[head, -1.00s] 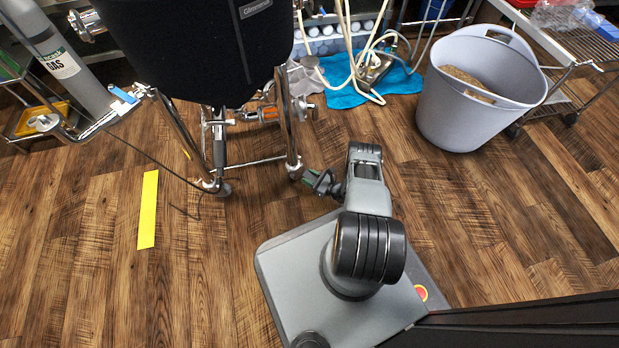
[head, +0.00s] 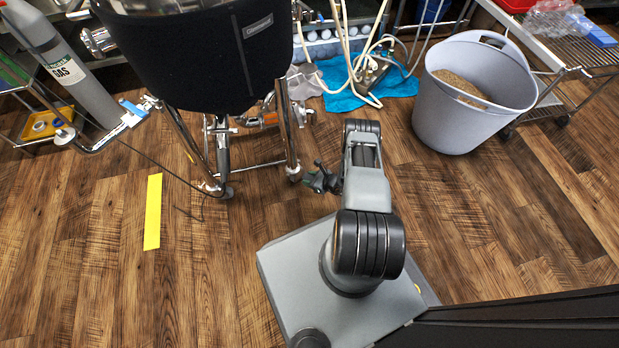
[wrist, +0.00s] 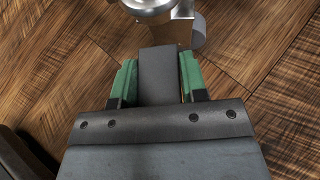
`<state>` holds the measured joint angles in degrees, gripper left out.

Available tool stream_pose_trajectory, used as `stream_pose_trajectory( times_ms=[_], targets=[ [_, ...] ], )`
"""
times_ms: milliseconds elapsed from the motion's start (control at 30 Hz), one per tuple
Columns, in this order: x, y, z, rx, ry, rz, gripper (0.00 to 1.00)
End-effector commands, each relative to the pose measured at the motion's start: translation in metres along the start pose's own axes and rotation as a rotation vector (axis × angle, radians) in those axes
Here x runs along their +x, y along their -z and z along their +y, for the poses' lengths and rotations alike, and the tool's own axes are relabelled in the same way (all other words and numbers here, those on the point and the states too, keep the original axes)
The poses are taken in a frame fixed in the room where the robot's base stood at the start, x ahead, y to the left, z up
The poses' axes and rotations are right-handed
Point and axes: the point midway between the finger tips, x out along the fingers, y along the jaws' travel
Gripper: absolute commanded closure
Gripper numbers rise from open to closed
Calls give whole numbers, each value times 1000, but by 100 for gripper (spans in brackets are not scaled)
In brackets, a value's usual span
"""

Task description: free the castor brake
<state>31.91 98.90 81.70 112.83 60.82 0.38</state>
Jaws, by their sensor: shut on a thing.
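A steel-legged stand carries a black-jacketed vessel (head: 205,65). A castor (head: 295,173) shows at the foot of its right front leg. My gripper (head: 321,180) is low over the floor, just right of that castor. In the wrist view, its green fingers (wrist: 157,72) are shut on a dark grey block, seemingly the brake lever (wrist: 160,70). A silver rounded part with a curved bracket (wrist: 181,28) lies just beyond the fingertips. I cannot tell the brake's position. The castor's far side is hidden.
A grey bucket (head: 468,110) of grain stands at the right, near a wire rack (head: 575,62). A blue cloth with hoses (head: 345,100) lies behind the gripper. A gas cylinder (head: 70,75) leans at the left. A yellow floor strip (head: 153,212) lies on clear floor.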

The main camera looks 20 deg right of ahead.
Motion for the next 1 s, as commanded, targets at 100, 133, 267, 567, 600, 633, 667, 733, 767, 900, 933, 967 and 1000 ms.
stream_pose_trajectory(
  times_ms=[100, 133, 267, 567, 600, 633, 667, 733, 767, 900, 933, 967, 1000],
  targets=[
    [-2, -5, 0, -2, -1, 69, 84],
    [-2, -5, 0, -1, -1, 84, 84],
    [-3, -6, 0, 1, -1, 139, 84],
    [-3, -6, 0, 4, -1, 198, 84],
    [-3, -6, 0, 4, -1, 200, 84],
    [-3, -6, 0, 5, -1, 201, 84],
    [-3, -6, 0, 5, -1, 202, 84],
    [-3, -6, 0, 5, -1, 203, 84],
    [-3, -6, 0, 5, -1, 203, 84],
    [-3, -6, 0, 5, 0, 202, 84],
    [-3, -6, 0, 5, 0, 202, 84],
    [-3, -6, 0, 5, 0, 202, 84],
    [-3, -6, 0, 5, 0, 202, 57]
  ],
)
